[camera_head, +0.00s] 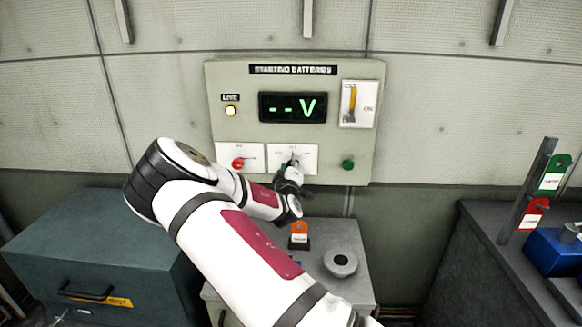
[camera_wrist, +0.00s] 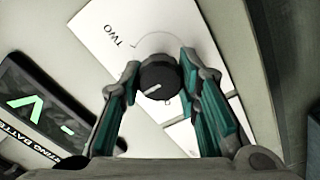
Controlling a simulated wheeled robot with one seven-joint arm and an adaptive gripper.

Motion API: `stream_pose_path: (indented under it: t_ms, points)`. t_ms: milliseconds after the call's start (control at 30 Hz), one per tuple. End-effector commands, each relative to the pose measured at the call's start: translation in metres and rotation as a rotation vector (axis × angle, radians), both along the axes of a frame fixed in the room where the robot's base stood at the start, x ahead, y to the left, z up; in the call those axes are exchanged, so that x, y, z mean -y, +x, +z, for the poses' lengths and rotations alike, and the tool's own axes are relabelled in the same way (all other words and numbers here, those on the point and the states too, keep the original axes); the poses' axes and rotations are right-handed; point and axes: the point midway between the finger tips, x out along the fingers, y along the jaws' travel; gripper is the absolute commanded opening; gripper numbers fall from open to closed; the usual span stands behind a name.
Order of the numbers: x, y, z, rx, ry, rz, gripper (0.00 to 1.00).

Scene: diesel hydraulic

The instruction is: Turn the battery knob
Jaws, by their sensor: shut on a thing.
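The battery knob (camera_wrist: 158,78) is a dark round knob with a light pointer line, on a white plate (camera_wrist: 110,38) that reads "TWO". My gripper (camera_wrist: 158,84) has its two teal-padded fingers shut on the sides of the knob. In the head view my gripper (camera_head: 292,170) reaches the white middle plate (camera_head: 309,157) on the lower part of the "STARTING BATTERIES" panel (camera_head: 225,130) and hides most of the knob. The panel's display (camera_head: 292,107) shows green dashes and a V.
A red knob (camera_head: 238,163) sits left of the middle plate and a green button (camera_head: 348,164) right of it. A switch with a yellow handle (camera_head: 351,100) is at the upper right.

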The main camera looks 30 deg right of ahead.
Motion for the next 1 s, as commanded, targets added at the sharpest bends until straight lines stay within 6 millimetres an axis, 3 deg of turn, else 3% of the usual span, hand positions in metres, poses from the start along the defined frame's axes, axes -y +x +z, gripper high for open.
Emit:
stream_pose_path:
  t_ms: [33, 67, 133, 567, 1000]
  points:
    - [0.0, 0.001, 0.001, 0.002, 0.0, 0.001, 0.02]
    - [0.0, 0.001, 0.001, 0.002, 0.0, 0.001, 0.35]
    - [0.0, 0.001, 0.0, 0.001, 0.0, 0.002, 0.51]
    - [-0.005, -0.006, 0.0, 0.002, 0.001, 0.001, 0.51]
    - [-0.052, -0.074, 0.0, -0.001, 0.002, 0.003, 0.51]
